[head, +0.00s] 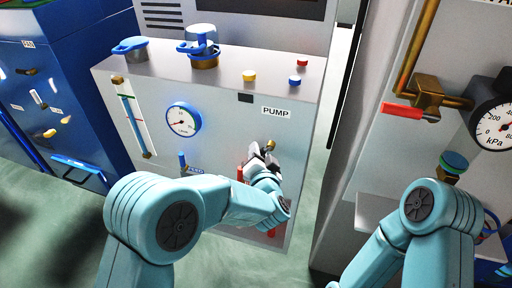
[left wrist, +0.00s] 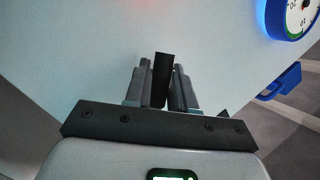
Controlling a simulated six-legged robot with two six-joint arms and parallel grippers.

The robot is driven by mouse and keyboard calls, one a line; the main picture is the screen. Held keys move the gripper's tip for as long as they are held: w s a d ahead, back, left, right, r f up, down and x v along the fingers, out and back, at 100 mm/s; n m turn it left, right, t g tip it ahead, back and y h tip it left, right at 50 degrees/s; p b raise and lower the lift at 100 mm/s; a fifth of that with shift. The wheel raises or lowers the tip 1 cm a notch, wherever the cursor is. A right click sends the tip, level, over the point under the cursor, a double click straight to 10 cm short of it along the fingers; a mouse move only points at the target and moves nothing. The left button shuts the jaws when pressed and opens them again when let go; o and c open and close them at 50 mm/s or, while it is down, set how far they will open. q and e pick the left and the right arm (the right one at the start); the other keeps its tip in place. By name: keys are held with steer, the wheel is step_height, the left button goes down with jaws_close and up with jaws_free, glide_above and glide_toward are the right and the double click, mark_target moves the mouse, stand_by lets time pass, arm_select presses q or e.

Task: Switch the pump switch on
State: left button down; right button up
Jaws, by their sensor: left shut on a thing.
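The grey panel (head: 220,130) carries a PUMP label (head: 276,112) on its upper right. My left gripper (head: 259,152) is at the panel face just below this label. In the left wrist view, its two grey fingers (left wrist: 162,88) are closed around a dark upright bar, the pump switch (left wrist: 163,72), against the pale panel. In the head view, the gripper hides most of the switch, so I cannot tell its position. My right arm shows at the lower right, but its gripper is not in view.
A blue-rimmed gauge (head: 182,120) and a sight tube (head: 133,118) are on the same panel, left of my gripper. A brass pipe with a red-handled valve (head: 402,110) and a kPa gauge (head: 497,122) are at the right. A blue cabinet (head: 70,80) stands at the left.

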arm_select(q)
steer(key=n, duration=0.1)
steer(key=d+n+g+h+p, duration=0.1)
steer(key=shift+s+f+n, duration=0.1)
steer(key=shift+f+n, duration=0.1)
steer(key=shift+n, duration=0.2)
steer(key=shift+s+d+f+n+g+h, duration=0.2)
steer(key=shift+d+n+g+h, duration=0.25)
steer(key=shift+n, duration=0.25)
steer(key=shift+s+d+f+n+g+h, duration=0.15)
steer(key=shift+d+n+g+h, duration=0.25)
steer(key=shift+n, duration=0.3)
steer(key=shift+w, duration=0.1)
steer(key=c, duration=1.1)
jaws_free()
steer(key=shift+o, duration=0.3)
steer(key=shift+f, duration=0.1)
